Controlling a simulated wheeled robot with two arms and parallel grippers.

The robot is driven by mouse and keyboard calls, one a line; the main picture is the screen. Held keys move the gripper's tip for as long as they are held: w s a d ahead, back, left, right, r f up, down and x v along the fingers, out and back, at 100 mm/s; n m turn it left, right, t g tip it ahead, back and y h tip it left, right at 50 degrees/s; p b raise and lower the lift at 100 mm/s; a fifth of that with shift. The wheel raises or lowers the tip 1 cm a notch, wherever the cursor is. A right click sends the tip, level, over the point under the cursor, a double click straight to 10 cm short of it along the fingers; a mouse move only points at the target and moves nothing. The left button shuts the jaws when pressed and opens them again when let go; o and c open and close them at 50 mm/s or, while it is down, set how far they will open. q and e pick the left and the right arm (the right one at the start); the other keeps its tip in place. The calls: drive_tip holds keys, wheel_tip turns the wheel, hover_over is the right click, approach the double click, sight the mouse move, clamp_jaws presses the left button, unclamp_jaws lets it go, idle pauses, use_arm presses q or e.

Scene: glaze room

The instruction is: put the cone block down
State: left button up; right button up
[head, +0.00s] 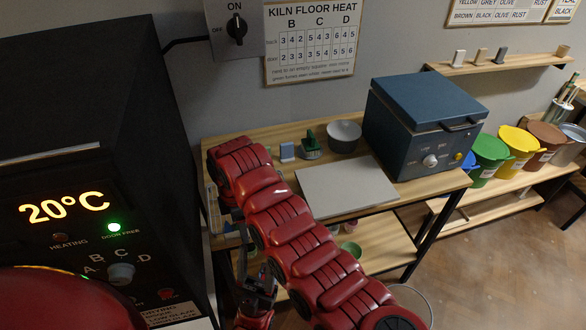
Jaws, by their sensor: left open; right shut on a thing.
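My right arm reaches up and left across the view, over the work table (385,212). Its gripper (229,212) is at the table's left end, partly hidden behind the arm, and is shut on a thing. The arm covers most of what it holds, so I cannot make out the cone block's shape. My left gripper (257,297) is lower, below the tabletop's level in the picture, open, and partly covered by red arm links. On the table stand a small blue and white block (287,152) and a green piece (310,146) with a dark base.
A pale flat board (350,187) lies on the table, with a grey bowl (344,135) behind it and a blue kiln-like box (425,125) at right. A black kiln (85,120) showing 20°C stands at left. Coloured buckets (518,146) stand on the right bench.

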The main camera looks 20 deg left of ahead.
drive_tip(key=shift+w, duration=0.1)
drive_tip(key=w+d+r+m+b, duration=0.1)
drive_tip(key=w+d+r+m, duration=0.2)
drive_tip(key=w+d+m, duration=0.45)
drive_tip(key=w+d+r+m, duration=0.3)
drive_tip(key=w+d+m, duration=0.2)
drive_tip(key=w+d, duration=0.6)
drive_tip(key=d+r+m, duration=0.2)
drive_tip(key=d+m, duration=0.4)
drive_tip(key=d, duration=0.7)
drive_tip(key=s+d+r+m, duration=0.1)
drive_tip(key=d+m, duration=0.5)
drive_tip(key=d, duration=0.6)
drive_tip(key=shift+s+d+r+b, duration=0.25)
drive_tip(key=shift+d+r+b, duration=0.2)
drive_tip(key=shift+r, duration=0.25)
drive_tip(key=shift+r+m, duration=0.1)
drive_tip(key=shift+m, duration=0.15)
